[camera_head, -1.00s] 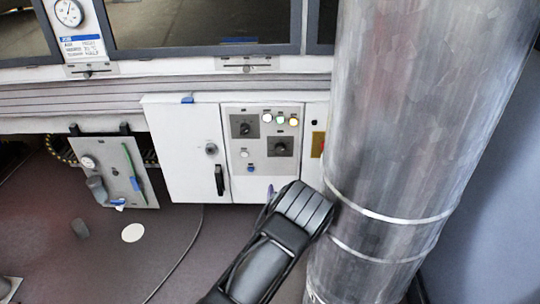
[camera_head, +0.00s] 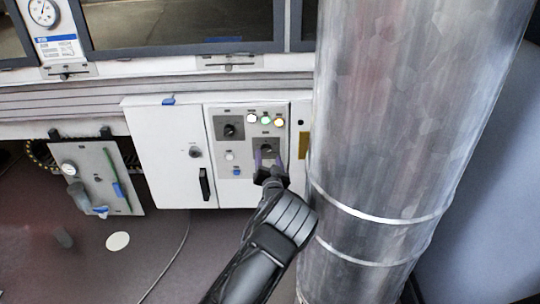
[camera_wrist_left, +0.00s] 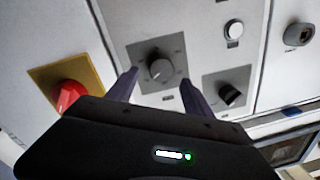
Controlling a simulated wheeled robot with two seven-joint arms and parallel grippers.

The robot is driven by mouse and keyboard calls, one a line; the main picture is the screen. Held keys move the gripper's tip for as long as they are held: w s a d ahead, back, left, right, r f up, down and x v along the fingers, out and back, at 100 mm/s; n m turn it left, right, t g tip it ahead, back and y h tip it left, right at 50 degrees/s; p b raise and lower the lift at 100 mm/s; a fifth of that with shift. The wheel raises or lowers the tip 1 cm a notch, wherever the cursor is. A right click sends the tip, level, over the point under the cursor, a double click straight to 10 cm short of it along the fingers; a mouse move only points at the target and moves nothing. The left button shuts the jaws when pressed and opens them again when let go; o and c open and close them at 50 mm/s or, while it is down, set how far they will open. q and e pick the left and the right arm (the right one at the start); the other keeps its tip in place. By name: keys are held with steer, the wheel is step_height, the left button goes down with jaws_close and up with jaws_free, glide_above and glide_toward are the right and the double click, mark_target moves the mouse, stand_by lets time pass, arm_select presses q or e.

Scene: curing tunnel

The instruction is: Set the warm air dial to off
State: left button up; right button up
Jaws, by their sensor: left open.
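The control panel (camera_head: 247,118) carries two black dials on dark plates, an upper left dial (camera_head: 229,130) and a lower right dial (camera_head: 267,147). Their labels are too small to read, so I cannot tell which one is the warm air dial. My left gripper (camera_head: 268,155) is open in front of the lower right dial. In the left wrist view, my open fingers (camera_wrist_left: 159,77) stand on either side of this dial's knob (camera_wrist_left: 160,69), apparently without gripping it. The other dial (camera_wrist_left: 230,95) also shows there. My right gripper is out of view.
Lit round buttons (camera_head: 265,120) sit above the lower dial. A red knob on a yellow plate (camera_wrist_left: 68,94) is beside the panel. A white cabinet door (camera_head: 165,150) is left of it, and a large metal duct (camera_head: 385,120) stands close on the right.

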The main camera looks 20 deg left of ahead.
mark_target(267, 151)
arm_select(q)
steer(key=x, duration=0.3)
steer(key=shift+w+a, duration=0.1)
steer(key=shift+c, duration=0.2)
steer(key=shift+c, duration=0.8)
jaws_close()
steer(key=shift+b, duration=0.4)
